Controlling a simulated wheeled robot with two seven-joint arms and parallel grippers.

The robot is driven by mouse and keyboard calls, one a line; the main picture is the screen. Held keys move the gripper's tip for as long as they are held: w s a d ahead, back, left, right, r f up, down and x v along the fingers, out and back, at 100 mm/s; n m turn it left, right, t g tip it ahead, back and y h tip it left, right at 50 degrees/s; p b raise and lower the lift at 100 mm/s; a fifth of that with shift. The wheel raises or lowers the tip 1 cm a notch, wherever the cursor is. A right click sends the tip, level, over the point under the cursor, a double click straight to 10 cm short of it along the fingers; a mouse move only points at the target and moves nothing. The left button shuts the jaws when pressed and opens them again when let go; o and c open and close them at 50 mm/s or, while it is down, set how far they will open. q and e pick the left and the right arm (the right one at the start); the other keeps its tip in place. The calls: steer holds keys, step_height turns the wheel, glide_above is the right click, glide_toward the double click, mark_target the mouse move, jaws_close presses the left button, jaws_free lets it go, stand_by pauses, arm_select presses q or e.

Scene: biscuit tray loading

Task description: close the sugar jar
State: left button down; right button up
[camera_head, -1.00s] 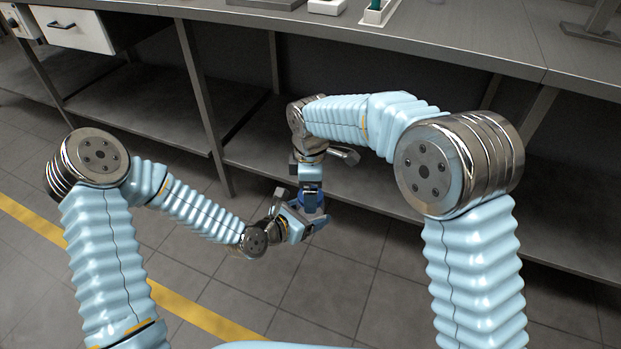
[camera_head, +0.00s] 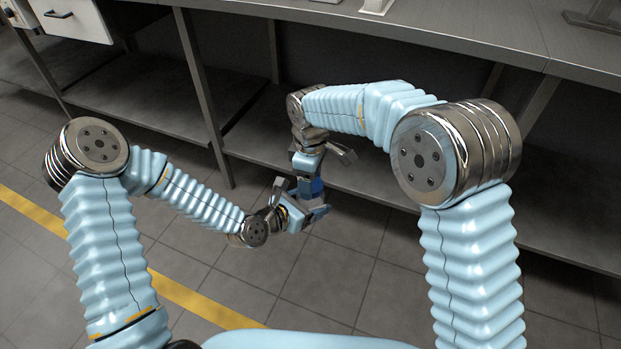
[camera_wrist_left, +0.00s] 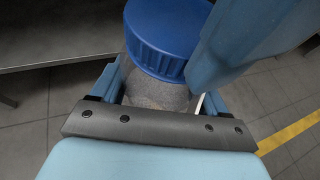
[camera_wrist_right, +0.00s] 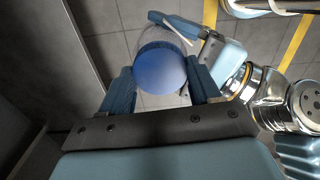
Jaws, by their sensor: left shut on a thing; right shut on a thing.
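The sugar jar is a clear jar with grey-white grains (camera_wrist_left: 158,92), held in my left gripper in the left wrist view. Its round blue lid (camera_wrist_left: 165,38) is over the jar mouth, with no clear gap between them; I cannot tell if it is fully seated. My right gripper (camera_wrist_right: 160,88) is shut on the lid (camera_wrist_right: 162,68), which faces the right wrist camera and hides most of the jar. In the head view my right gripper (camera_head: 310,188) is above my left gripper (camera_head: 304,214), close together; the jar is mostly hidden there.
A dark workbench (camera_head: 440,32) runs across the back, with a lower shelf (camera_head: 370,198) behind my grippers. A white drawer (camera_head: 72,20) is at upper left. White items (camera_head: 376,5) show at the bench top's edge. Tiled floor (camera_head: 255,275) with a yellow stripe is open below.

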steer(key=m, duration=1)
steer(key=shift+m, duration=0.4)
steer(key=o, duration=1.2)
steer(key=shift+o, duration=0.2)
step_height(320, 180, up, 12)
steer(key=shift+w, duration=0.1)
